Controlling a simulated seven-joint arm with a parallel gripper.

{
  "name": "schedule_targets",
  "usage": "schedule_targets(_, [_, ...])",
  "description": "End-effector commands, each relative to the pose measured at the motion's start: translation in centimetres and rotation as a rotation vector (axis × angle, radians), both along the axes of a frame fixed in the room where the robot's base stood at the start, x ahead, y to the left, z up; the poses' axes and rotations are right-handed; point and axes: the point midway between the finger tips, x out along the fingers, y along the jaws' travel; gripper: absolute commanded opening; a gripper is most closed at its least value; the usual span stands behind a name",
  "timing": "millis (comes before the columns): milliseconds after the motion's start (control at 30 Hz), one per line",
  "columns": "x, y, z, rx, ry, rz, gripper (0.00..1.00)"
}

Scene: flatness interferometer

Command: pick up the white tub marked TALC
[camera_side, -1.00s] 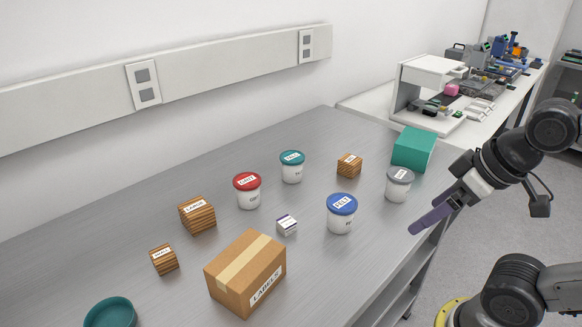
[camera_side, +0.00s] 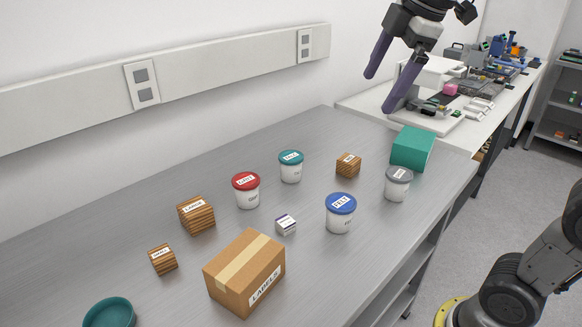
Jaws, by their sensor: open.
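Several white tubs with coloured lids stand upright on the grey bench. The teal-lidded tub (camera_side: 291,167) is at the back; its small label seems to read TALC, though I cannot read it surely. The others are the red-lidded tub (camera_side: 247,191), the blue-lidded tub (camera_side: 340,213) and the grey-lidded tub (camera_side: 397,184). My gripper (camera_side: 379,92) is open and empty, its two purple fingers spread and pointing down. It is high up, to the right of the teal-lidded tub in the picture and well apart from it.
Striped wooden blocks (camera_side: 197,215), (camera_side: 348,165) and (camera_side: 163,259) stand around the tubs. A small white box (camera_side: 286,225) sits mid-bench, a cardboard box (camera_side: 245,274) in front. A teal box (camera_side: 412,149) is at the right end, a teal dish (camera_side: 109,313) at front left.

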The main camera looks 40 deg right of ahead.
Motion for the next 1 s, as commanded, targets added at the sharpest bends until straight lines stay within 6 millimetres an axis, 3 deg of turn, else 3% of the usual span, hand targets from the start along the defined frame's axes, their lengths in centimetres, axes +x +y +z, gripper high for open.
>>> schedule_targets(33, [2.0,-0.3,0.5,-0.016,0.018,0.038,1.00])
schedule_targets(233, [8.9,-1.4,1.2,-0.074,0.080,0.190,1.00])
schedule_targets(467, [16.5,-3.0,-1.1,-0.109,0.153,0.320,1.00])
schedule_targets(667, [22.4,-4.8,-5.9,-0.113,0.219,0.383,1.00])
schedule_targets(800, [25.9,-6.1,-10.6,-0.099,0.264,0.381,1.00])
schedule_targets(1000, [28.4,-7.4,-17.1,-0.073,0.336,0.368,1.00])
